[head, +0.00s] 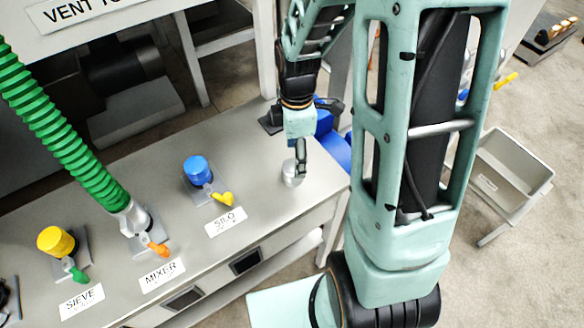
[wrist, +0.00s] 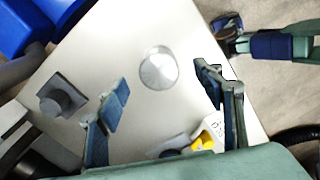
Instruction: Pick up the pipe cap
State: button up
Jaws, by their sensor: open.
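The pipe cap, a round silver metal piece, stands on the grey bench top near its right end in the head view (head: 291,174). In the wrist view the pipe cap (wrist: 158,68) lies between and slightly beyond the two fingertips. My gripper (wrist: 163,86) is open and empty, with one finger to each side of the cap in the picture. In the head view my gripper (head: 301,160) points down right at the cap and partly covers it. I cannot tell the exact height of the fingertips over the bench.
A blue-capped pipe (head: 198,170) with a yellow lever (head: 223,199) stands left of my gripper, behind the SILO label (head: 226,221). A green hose (head: 62,125) joins the MIXER port. A dark knobbed fixture (wrist: 62,100) and blue bins (wrist: 75,12) are nearby.

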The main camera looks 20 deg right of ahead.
aim_at(293, 166)
jog(key=shift+w+a+f, duration=0.1)
jog(key=shift+a+f, duration=0.05)
jog(key=shift+f, duration=1.7)
jog(key=shift+w+a+f, duration=0.1)
jog(key=shift+a+f, duration=0.05)
jog(key=shift+f, duration=1.7)
jog(key=shift+c, duration=0.6)
jog(key=c, duration=1.2)
